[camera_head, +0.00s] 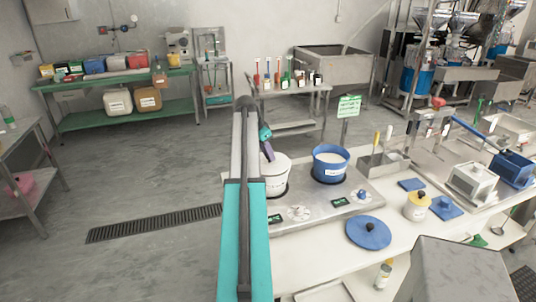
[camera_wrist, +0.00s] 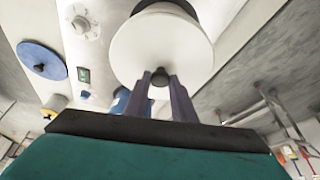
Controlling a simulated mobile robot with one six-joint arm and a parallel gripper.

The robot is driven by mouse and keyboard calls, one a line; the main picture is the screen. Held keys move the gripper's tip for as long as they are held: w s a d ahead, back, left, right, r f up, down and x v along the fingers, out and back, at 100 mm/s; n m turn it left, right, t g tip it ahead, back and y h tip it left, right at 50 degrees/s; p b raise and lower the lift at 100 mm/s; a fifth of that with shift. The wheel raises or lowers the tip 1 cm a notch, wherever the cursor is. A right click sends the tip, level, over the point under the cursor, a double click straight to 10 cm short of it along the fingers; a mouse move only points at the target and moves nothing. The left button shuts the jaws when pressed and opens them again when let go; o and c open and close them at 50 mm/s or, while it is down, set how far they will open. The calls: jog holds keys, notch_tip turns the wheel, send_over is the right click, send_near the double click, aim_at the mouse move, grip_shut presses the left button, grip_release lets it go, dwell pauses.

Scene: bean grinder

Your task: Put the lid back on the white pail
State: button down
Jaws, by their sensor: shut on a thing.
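The white pail (camera_head: 272,182) stands on a dark round plate of the bench, partly hidden behind my arm in the head view. The white round lid (camera_wrist: 150,40) with a dark knob (camera_wrist: 159,78) fills the top middle of the wrist view. My gripper (camera_wrist: 161,80) has its two purple fingers on either side of the knob, shut on it. In the head view my gripper (camera_head: 268,156) is right at the top of the pail. The lid is lined up over the pail; I cannot tell if it is seated or slightly above the rim.
A blue pail (camera_head: 330,166) stands close to the right of the white pail. A blue lid with a dark knob (camera_head: 369,232) lies on the bench front. A yellow-lidded jar (camera_head: 416,207) and a metal bin (camera_head: 384,162) are farther right.

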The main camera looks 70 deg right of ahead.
dwell(0.3)
jog(key=c, duration=0.9)
grip_release()
jog(key=shift+r, duration=0.2)
jog(key=shift+r+p, duration=1.6)
jog(key=shift+r, duration=1.75)
grip_shut()
jog(key=shift+f+b, duration=1.2)
jog(key=shift+f, duration=1.75)
